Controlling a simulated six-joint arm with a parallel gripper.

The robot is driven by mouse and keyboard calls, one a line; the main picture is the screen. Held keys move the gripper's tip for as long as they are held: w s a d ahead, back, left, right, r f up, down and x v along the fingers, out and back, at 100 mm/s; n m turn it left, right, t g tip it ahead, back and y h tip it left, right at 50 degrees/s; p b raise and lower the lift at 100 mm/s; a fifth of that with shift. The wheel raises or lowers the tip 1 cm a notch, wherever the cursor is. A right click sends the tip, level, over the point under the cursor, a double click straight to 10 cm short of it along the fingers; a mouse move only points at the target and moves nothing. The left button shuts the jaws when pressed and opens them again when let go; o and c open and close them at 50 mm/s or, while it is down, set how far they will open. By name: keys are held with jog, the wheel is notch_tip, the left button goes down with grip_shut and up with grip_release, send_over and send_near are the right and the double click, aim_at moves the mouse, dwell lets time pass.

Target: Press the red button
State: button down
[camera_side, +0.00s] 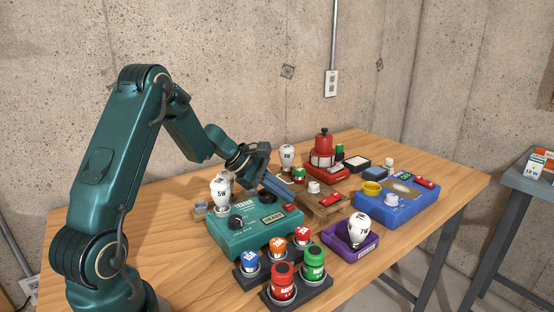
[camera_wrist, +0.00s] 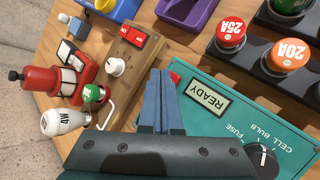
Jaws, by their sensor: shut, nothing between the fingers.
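A teal tester box (camera_side: 240,230) stands at the front of the table, with a black dial and a display reading READY (camera_wrist: 208,95). A small red button (camera_side: 289,208) sits on its top by the display. In the wrist view the red button (camera_wrist: 175,77) is just right of the fingertips and partly hidden by them. My gripper (camera_side: 288,198) reaches down over the back of the tester, its blue-grey fingers together and empty. The fingertips (camera_wrist: 160,72) are close to the red button; I cannot tell whether they touch it.
A wooden box (camera_side: 318,206) with a red switch (camera_wrist: 135,37) and white knob is beyond the fingers. A red device (camera_side: 322,158) stands behind it. A purple tray (camera_side: 340,248) holds a bulb. A blue box (camera_side: 405,207) is right. Fuse holders (camera_side: 268,268) stand in front.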

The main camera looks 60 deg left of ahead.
aim_at(284, 205)
jog(key=shift+f, duration=0.45)
dwell(0.6)
jog(key=shift+r, duration=0.9)
jog(key=shift+r, duration=0.1)
jog(key=shift+r, duration=2.4)
